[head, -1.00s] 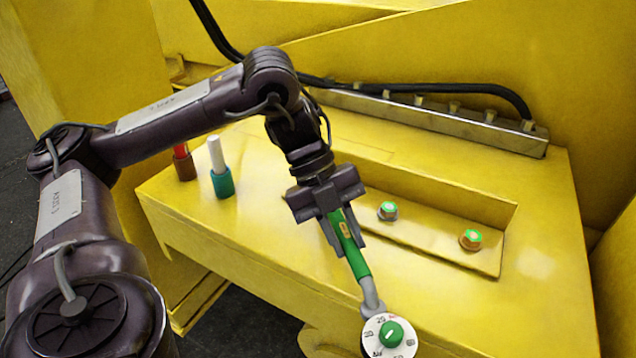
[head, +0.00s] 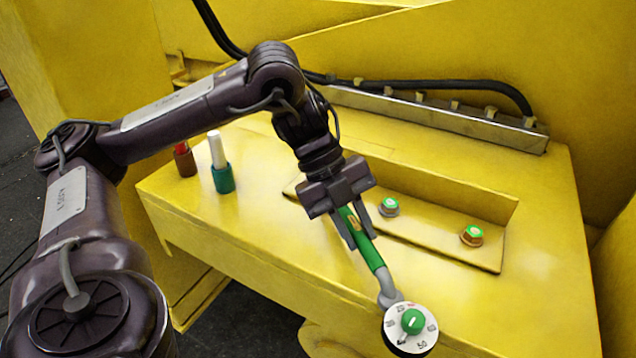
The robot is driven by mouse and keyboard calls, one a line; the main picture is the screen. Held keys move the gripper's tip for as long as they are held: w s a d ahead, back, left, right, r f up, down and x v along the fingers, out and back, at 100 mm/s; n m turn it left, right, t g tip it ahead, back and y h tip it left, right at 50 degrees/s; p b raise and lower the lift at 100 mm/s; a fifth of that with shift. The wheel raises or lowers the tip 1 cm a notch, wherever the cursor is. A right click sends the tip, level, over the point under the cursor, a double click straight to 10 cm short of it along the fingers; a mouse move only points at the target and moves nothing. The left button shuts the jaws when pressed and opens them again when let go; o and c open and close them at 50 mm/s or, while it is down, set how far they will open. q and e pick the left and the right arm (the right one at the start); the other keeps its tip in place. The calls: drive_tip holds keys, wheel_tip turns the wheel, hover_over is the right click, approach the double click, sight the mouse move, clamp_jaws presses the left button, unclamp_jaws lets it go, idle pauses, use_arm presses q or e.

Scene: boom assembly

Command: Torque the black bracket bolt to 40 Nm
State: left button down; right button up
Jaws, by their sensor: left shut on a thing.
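My left gripper (head: 355,231) is shut on the green handle of a torque wrench (head: 370,252). The wrench slants down to the right, its grey neck ending in a round white dial (head: 411,328) with a green knob. I can read 50 near the dial's lower right; the pointer setting is too small to be sure of. A yellow angle bracket (head: 440,215) carries a grey bolt (head: 389,207) and a brown bolt (head: 472,236), both with green marks on top. I see no black bolt; the bracket's left part is partly hidden behind my gripper. My right gripper is out of view.
A black hose (head: 440,87) runs along a metal rail at the back. The surface's front edge drops off below.

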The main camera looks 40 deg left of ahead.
use_arm(q)
drive_tip(key=shift+r+p, duration=1.9)
drive_tip(key=shift+r, duration=0.35)
wheel_tip(320, 180, up, 3)
drive_tip(key=p, duration=0.3)
drive_tip(key=shift+w+f, duration=0.1)
